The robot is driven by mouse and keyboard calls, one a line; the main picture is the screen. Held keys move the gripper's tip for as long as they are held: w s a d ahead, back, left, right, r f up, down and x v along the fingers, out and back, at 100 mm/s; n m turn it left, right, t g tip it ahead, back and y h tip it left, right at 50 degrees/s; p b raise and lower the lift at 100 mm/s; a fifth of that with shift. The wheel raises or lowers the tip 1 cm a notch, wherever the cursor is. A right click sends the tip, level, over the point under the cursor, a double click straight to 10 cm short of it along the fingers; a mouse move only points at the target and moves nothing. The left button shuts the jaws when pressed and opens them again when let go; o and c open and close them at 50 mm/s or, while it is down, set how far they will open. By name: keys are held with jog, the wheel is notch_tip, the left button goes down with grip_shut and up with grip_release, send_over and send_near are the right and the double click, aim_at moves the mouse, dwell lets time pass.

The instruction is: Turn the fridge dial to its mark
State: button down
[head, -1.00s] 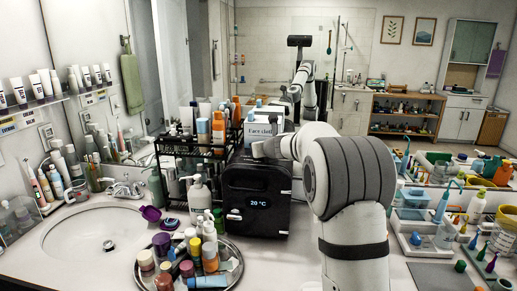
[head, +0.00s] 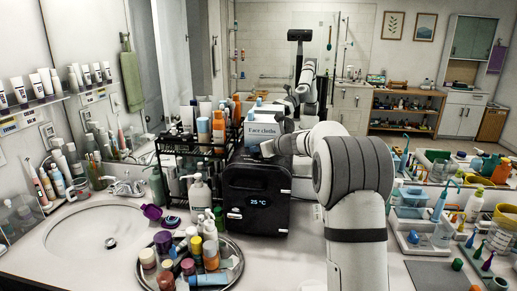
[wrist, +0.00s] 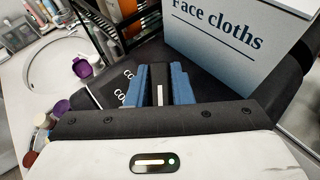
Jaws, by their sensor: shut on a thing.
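The fridge (head: 256,203) is a small black box on the counter, and its front display (head: 259,202) reads 25 °C. My gripper (head: 266,148) is over its top. In the wrist view, the blue fingers of my gripper (wrist: 159,84) are shut on a dark dial (wrist: 158,92) with a white line on it. Small white markings (wrist: 123,91) show on the dark surface left of the fingers; I cannot read them or tell the dial's mark. My wrist housing hides part of the fridge top.
A "Face cloths" box (wrist: 225,45) stands close to the right of my fingers in the wrist view. A black wire rack (head: 190,155) with bottles stands left of the fridge. A round tray (head: 232,281) crowded with bottles stands in front of it.

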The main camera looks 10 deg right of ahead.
jog(key=shift+r, duration=0.1)
jog(key=c, duration=1.3)
grip_release()
jog(key=b+v, duration=0.1)
jog(key=v, duration=0.6)
jog(key=shift+s+d, duration=0.2)
jog(key=shift+s, duration=0.1)
